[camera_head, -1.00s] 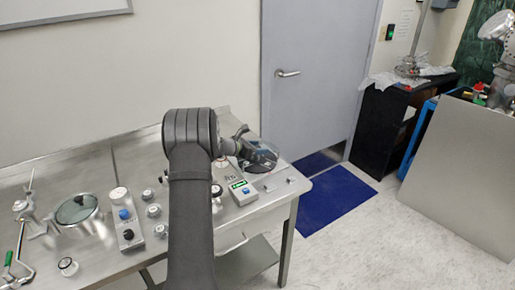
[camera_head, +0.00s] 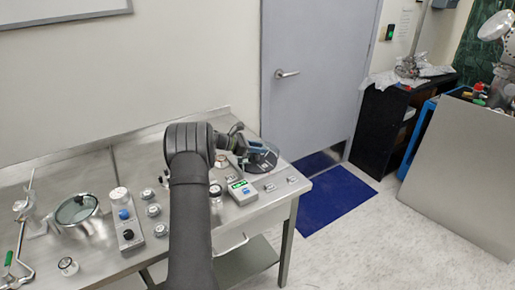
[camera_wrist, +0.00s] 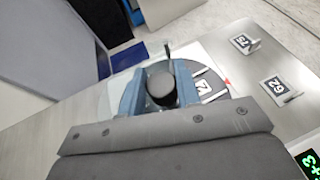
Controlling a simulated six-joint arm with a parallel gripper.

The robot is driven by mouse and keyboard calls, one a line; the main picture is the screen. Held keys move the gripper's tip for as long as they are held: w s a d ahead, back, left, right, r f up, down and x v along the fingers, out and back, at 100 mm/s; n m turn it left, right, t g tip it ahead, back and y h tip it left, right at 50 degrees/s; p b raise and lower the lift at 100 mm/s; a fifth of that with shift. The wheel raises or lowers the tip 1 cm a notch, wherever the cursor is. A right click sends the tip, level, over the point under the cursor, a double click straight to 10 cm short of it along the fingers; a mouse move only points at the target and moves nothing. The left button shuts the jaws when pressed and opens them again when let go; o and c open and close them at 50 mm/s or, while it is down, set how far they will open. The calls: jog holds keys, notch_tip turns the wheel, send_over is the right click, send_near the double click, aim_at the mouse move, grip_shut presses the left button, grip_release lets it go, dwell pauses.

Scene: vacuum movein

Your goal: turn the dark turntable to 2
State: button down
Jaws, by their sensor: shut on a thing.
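The dark turntable (camera_head: 266,163) is a round disc near the right end of the steel bench; it also shows in the wrist view (camera_wrist: 128,98). A dark round knob (camera_wrist: 160,82) stands up at its middle. My gripper (camera_wrist: 161,88) has its blue-grey fingers on either side of the knob and is shut on it. A white number label (camera_wrist: 201,88) lies on the disc just right of the fingers; it seems to include a 2, but is partly unclear. A small red pointer (camera_wrist: 226,82) is beside the disc's right edge. My gripper hides part of the disc.
A box with a green display (camera_head: 241,190) is close in front.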

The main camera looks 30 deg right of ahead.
jog(key=shift+m+g+y, duration=0.3)
jog(key=shift+m+g, duration=0.2)
jog(key=shift+g, duration=0.1)
jog(key=c, duration=1.1)
grip_release()
jog(key=shift+o, duration=0.2)
jog(key=v, duration=1.7)
jog(key=shift+a, duration=0.3)
